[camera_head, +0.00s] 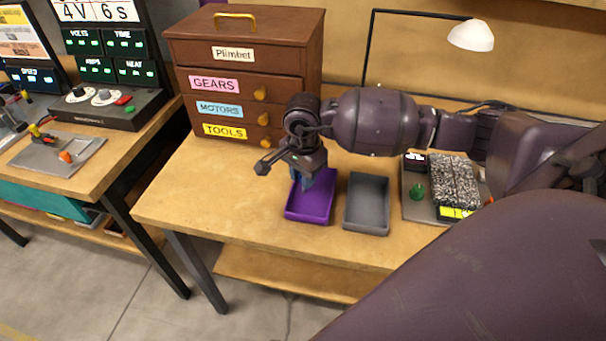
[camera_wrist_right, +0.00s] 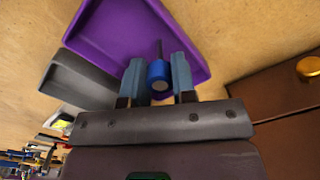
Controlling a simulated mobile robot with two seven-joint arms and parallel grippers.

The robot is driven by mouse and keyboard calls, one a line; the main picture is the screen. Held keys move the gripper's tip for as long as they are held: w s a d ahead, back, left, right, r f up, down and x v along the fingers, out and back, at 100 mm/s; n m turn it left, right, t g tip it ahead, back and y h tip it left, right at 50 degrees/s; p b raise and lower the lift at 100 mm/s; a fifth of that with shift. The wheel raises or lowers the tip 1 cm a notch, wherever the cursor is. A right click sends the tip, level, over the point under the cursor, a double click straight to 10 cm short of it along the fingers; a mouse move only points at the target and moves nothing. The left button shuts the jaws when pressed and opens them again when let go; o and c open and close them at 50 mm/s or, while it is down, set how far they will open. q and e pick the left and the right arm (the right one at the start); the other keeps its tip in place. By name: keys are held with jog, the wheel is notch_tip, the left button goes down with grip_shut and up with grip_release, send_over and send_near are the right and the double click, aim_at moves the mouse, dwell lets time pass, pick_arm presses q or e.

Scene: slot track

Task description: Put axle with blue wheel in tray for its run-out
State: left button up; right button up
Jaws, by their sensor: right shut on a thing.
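The axle with the blue wheel shows in the right wrist view, with its blue wheel (camera_wrist_right: 159,76) between my right gripper's fingers (camera_wrist_right: 158,80). A thin dark axle sticks out beyond the wheel over the purple tray. My right gripper (camera_head: 306,183) is shut on it, above the purple tray (camera_head: 310,209) in the head view. The purple tray also shows in the right wrist view (camera_wrist_right: 110,38). A grey tray (camera_head: 367,203) stands to the right of the purple one. In the head view the gripper hides the wheel. My left gripper is not in view.
A brown drawer cabinet (camera_head: 245,60) labelled Plimbet stands behind and left of the trays. A grey board with a rough-textured block (camera_head: 455,182) and a green knob (camera_head: 417,192) lies to the right. The table front left is clear.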

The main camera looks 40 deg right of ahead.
jog(key=shift+f, duration=0.1)
jog(key=o, duration=0.9)
jog(key=shift+r, duration=0.25)
notch_tip(320, 180, up, 12)
jog(key=p, duration=0.1)
